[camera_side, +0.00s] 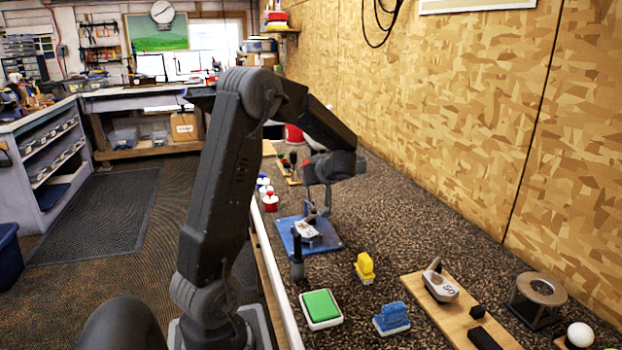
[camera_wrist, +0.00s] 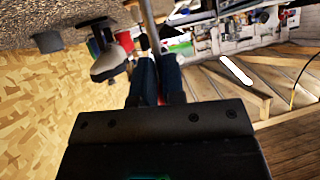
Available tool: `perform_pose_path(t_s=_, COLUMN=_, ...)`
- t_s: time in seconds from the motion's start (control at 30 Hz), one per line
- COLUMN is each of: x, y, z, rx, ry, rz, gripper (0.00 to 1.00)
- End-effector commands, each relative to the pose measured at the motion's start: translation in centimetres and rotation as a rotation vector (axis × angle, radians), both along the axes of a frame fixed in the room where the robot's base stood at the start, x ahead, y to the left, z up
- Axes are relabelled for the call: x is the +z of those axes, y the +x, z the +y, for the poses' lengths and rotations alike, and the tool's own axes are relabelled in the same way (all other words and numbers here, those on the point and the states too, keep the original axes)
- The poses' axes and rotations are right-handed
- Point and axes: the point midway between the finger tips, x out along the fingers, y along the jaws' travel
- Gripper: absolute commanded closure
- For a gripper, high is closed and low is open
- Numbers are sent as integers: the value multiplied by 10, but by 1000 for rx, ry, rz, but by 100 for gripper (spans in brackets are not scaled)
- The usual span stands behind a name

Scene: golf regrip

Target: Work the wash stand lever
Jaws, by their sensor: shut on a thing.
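My gripper (camera_side: 325,205) hangs over the blue base plate (camera_side: 335,246) on the bench in the side view. A silver club head (camera_side: 306,234) sits on that plate with its short neck up, just left of and below my fingers. In the wrist view my gripper (camera_wrist: 158,65) is shut on a thin grey rod (camera_wrist: 149,28), which runs out past the fingertips to the top edge. I cannot tell whether this rod is the wash stand lever. A pale, rounded piece (camera_wrist: 107,64) shows just left of the fingers there.
Nearer on the bench are a black upright post (camera_side: 297,260), a green pad in a white tray (camera_side: 320,306), a yellow block (camera_side: 365,267), a blue brush (camera_side: 391,318) and a wooden board (camera_side: 462,318) with another club head (camera_side: 440,286). The wooden wall (camera_side: 450,130) bounds the right.

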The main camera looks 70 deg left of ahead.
Motion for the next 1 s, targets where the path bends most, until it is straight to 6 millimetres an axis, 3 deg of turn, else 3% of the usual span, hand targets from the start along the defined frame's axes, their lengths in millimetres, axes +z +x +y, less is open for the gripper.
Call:
perform_pose_path(t_s=0.33, x=-3, y=-2, z=-1, rx=3, ry=-8, rz=7, gripper=59)
perform_pose_path(t_s=0.67, x=1, y=1, z=-6, rx=0, ry=-5, rz=4, gripper=59)
perform_pose_path(t_s=1.0, x=35, y=14, z=-62, rx=-3, ry=-4, rz=2, gripper=59)
